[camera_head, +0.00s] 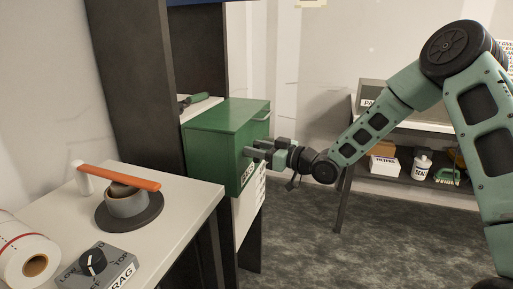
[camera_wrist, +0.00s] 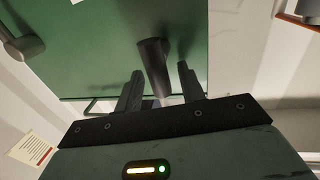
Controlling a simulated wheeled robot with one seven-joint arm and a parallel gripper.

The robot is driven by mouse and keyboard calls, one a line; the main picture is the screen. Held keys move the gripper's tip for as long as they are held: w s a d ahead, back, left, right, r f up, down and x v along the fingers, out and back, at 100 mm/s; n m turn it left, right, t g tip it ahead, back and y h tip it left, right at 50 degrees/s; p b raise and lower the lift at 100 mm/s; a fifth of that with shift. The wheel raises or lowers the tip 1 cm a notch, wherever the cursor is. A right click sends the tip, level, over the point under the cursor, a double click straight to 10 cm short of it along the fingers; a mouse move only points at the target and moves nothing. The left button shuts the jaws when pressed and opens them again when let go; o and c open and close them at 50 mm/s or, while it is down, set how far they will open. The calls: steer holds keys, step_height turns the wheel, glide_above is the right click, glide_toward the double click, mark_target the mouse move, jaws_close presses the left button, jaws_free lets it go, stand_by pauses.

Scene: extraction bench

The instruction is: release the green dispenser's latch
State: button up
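The green dispenser (camera_head: 222,132) is a box on a pale stand, left of centre in the head view. Its green face (camera_wrist: 95,50) fills much of the wrist view. A dark, rounded lever (camera_wrist: 153,62), which looks like the latch, projects from that face. My gripper (camera_head: 258,154) is at the box's front in the head view. In the wrist view its two fingers (camera_wrist: 159,80) are apart, with the lever showing between them. A gap shows on the right side of the lever; I cannot tell whether the left finger touches it. A grey knob-ended part (camera_wrist: 22,44) shows at the far left.
A white bench (camera_head: 190,200) at left holds a round device with an orange bar (camera_head: 118,177), a grey dial box (camera_head: 98,270) and a paper roll (camera_head: 28,255). A shelf (camera_head: 425,178) with cartons and a bottle stands behind my arm. The floor in front is clear.

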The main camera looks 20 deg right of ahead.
steer(key=shift+w+a, duration=0.15)
steer(key=shift+w, duration=0.05)
jaws_close()
